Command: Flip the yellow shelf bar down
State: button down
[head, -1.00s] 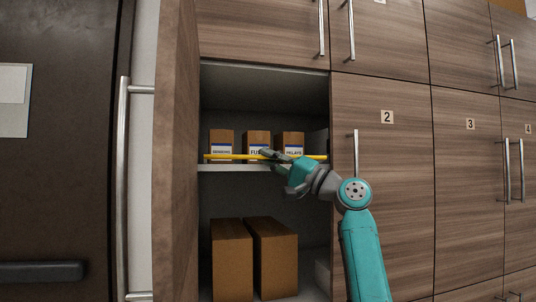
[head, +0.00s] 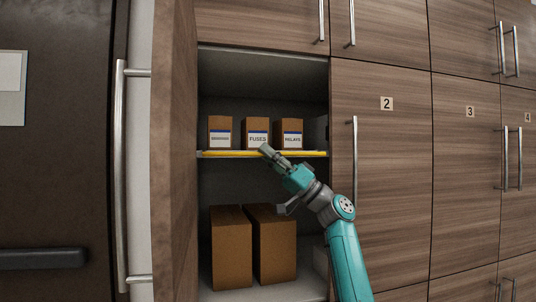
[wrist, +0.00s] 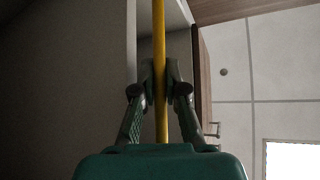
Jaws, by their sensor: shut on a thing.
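The yellow shelf bar (head: 225,154) runs level across the open cabinet, along the front edge of the middle shelf (head: 203,152). It sits below the labelled boxes and leaves their fronts clear. My gripper (head: 272,160) is at the bar, right of its middle, reaching up from the lower right. In the wrist view, the bar (wrist: 159,40) passes between the two fingers of my gripper (wrist: 160,78), which is shut on it. The stretch of bar behind the gripper is hidden in the head view.
Three small labelled boxes (head: 257,132) stand on the shelf just behind the bar. Two larger brown boxes (head: 231,245) stand below. The open cabinet door (head: 175,150) is at the left, and closed door 2 (head: 385,180) is close on the right.

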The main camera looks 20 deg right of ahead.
jog(key=shift+f, duration=0.1)
jog(key=c, duration=1.2)
grip_release()
jog(key=v, duration=0.8)
